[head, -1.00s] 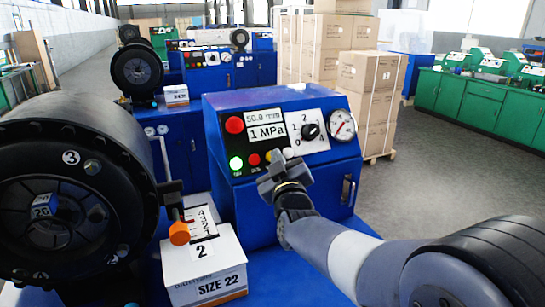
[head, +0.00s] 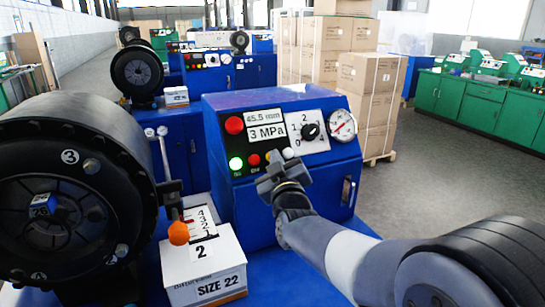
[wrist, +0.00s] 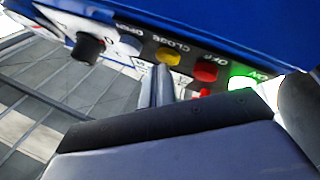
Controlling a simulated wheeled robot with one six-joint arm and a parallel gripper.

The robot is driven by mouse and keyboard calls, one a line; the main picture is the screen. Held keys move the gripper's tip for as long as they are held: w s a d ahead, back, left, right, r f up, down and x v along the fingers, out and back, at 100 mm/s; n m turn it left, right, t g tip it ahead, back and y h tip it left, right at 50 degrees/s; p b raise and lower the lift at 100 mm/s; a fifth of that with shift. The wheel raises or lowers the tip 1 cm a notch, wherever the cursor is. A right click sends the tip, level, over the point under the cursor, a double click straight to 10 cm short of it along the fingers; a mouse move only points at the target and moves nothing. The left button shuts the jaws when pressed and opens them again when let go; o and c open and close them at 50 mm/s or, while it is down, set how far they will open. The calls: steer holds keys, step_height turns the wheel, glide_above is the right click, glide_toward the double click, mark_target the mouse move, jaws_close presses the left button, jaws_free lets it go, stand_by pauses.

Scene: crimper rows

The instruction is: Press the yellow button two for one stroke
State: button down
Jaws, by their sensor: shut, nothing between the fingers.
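The yellow button (wrist: 168,56), labelled CLOSE, is on the blue control panel (head: 280,187). In the head view my gripper hides most of it. My gripper (head: 272,162) is shut and empty in front of the panel. In the wrist view its fingertips (wrist: 163,72) are at the yellow button's edge and seem to touch it. The green button (head: 236,163) is lit. The crimper head (head: 70,190), marked 3, stands at the left.
Beside the yellow button are a red OFF button (wrist: 205,72) and a white OPEN button (wrist: 130,45). A red stop button (head: 234,125), a black dial (head: 310,131) and a gauge (head: 342,124) are also on the panel. A SIZE 22 box (head: 205,268) stands in front.

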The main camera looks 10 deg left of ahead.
steer(key=shift+s+d+r, duration=0.4)
steer(key=shift+s+d, duration=0.05)
steer(key=shift+s, duration=0.1)
steer(key=shift+s+d+r, duration=0.65)
steer(key=shift+s+r, duration=0.05)
steer(key=shift+s, duration=0.15)
steer(key=shift+s+d+r, duration=0.6)
steer(key=shift+s+r, duration=0.1)
steer(key=shift+s, duration=0.15)
steer(key=shift+w+a, duration=0.1)
steer(key=p, duration=0.1)
steer(key=w+a+p, duration=0.1)
steer(key=p, duration=0.1)
steer(key=shift+w+f, duration=0.25)
steer(key=shift+f, duration=0.15)
steer(key=shift+s, duration=0.1)
